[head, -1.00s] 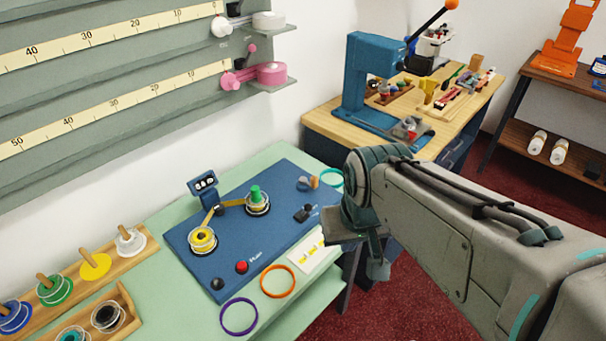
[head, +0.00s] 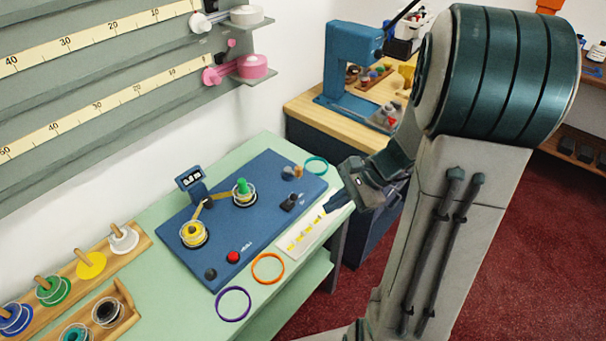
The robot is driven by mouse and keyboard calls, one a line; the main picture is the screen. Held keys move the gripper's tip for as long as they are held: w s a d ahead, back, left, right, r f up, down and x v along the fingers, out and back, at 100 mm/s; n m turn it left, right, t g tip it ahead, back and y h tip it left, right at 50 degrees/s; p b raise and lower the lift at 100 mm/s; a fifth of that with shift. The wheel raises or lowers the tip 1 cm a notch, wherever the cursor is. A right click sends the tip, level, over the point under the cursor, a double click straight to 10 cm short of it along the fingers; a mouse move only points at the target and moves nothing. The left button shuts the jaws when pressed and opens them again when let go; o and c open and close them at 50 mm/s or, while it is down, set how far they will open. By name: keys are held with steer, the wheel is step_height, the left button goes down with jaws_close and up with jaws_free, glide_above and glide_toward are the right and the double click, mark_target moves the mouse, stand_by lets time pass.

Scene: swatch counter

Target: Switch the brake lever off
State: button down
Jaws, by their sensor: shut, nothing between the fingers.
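A blue winding board (head: 222,250) lies on the pale green counter. A small black lever block (head: 290,203) stands near its right edge and seems to be the brake lever; its setting is too small to tell. A small grey part with a tan peg (head: 297,172) stands behind it. My gripper (head: 327,212) is shut and empty, just right of the black block, over the counter's right edge and apart from the block as far as I can tell. A yellow spool (head: 193,234) and a green-topped spool (head: 243,193) sit on the board.
A red button (head: 233,257) and a black knob (head: 211,273) are at the board's front. Purple (head: 233,319), orange (head: 268,283) and teal (head: 316,158) rings lie around it. A white card (head: 297,240) lies along the right. Wooden spool racks (head: 142,238) stand left.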

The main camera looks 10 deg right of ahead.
mark_target(291, 200)
steer(key=w+d+f+m+t+y+p, duration=0.1)
steer(key=w+d+f+m+t, duration=0.3)
steer(key=d+m, duration=0.4)
steer(key=shift+w+f+y, duration=0.15)
steer(key=shift+w+y, duration=0.15)
steer(key=shift+y, duration=0.1)
steer(key=p+x, duration=0.2)
steer(key=x, duration=0.7)
steer(key=shift+w+a+f, duration=0.1)
steer(key=shift+w+a, duration=0.05)
steer(key=shift+a, duration=0.15)
steer(key=shift+w+a+p, duration=0.3)
steer(key=shift+w+a, duration=0.05)
steer(key=shift+a, duration=0.25)
steer(key=shift+w+a+p, duration=0.3)
steer(key=shift+a, duration=0.35)
steer(key=shift+w+a+p, duration=0.3)
steer(key=shift+w+a, duration=0.05)
steer(key=shift+a, duration=0.25)
